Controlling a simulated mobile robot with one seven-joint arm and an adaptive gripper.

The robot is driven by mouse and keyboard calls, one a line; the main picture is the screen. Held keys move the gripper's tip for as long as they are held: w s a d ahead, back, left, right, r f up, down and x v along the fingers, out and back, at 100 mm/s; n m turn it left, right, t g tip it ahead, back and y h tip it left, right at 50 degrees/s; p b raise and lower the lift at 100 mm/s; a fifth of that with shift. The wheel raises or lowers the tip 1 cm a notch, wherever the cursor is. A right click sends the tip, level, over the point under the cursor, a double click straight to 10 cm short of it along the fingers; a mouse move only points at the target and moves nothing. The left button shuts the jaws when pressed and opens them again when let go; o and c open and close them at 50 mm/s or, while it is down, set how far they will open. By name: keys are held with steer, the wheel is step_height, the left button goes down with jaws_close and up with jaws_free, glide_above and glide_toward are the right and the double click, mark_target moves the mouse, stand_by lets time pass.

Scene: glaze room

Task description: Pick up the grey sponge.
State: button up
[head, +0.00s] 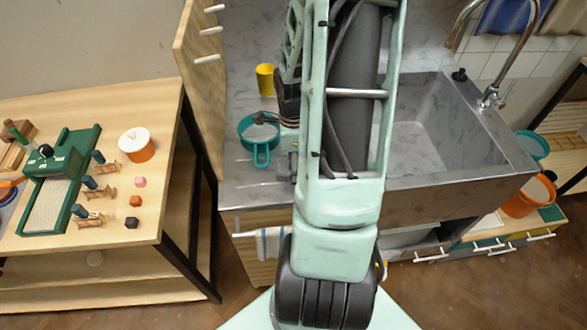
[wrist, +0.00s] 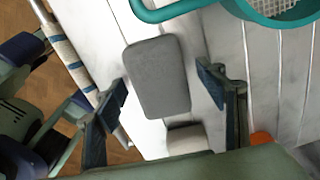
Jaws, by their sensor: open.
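The grey sponge (wrist: 157,77) is a rounded block lying on the pale metal counter (wrist: 190,30), in the middle of the wrist view. My gripper (wrist: 164,86) is open, with one dark-padded finger to the left of the sponge and the other to its right. Gaps show on both sides, and the sponge is not held. How far the fingertips are above the counter I cannot tell. In the head view my arm covers this part of the counter, and I cannot make out the sponge there.
A teal strainer (head: 261,149) with a handle stands near the sponge, its handle close to the sponge's far end (wrist: 180,9). A whitish object (wrist: 187,139) lies just below the sponge in the wrist view. A yellow cup (head: 265,80) stands farther back; the sink (head: 430,130) is right.

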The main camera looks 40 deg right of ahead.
steer(key=c, duration=1)
steer(key=shift+r, duration=0.1)
steer(key=shift+r, duration=0.45)
step_height(320, 180, up, 2)
steer(key=shift+r, duration=0.2)
steer(key=s+d+r, duration=0.1)
steer(key=s+r, duration=0.1)
steer(key=r, duration=0.1)
steer(key=s+d+r, duration=0.1)
steer(key=shift+s+d+r, duration=0.2)
steer(key=shift+d+r, duration=0.1)
steer(key=shift+r, duration=0.05)
steer(key=s+d+r+b, duration=0.1)
steer(key=s+d+r, duration=0.4)
steer(key=s, duration=0.3)
steer(key=shift+d, duration=0.15)
steer(key=shift+s, duration=0.1)
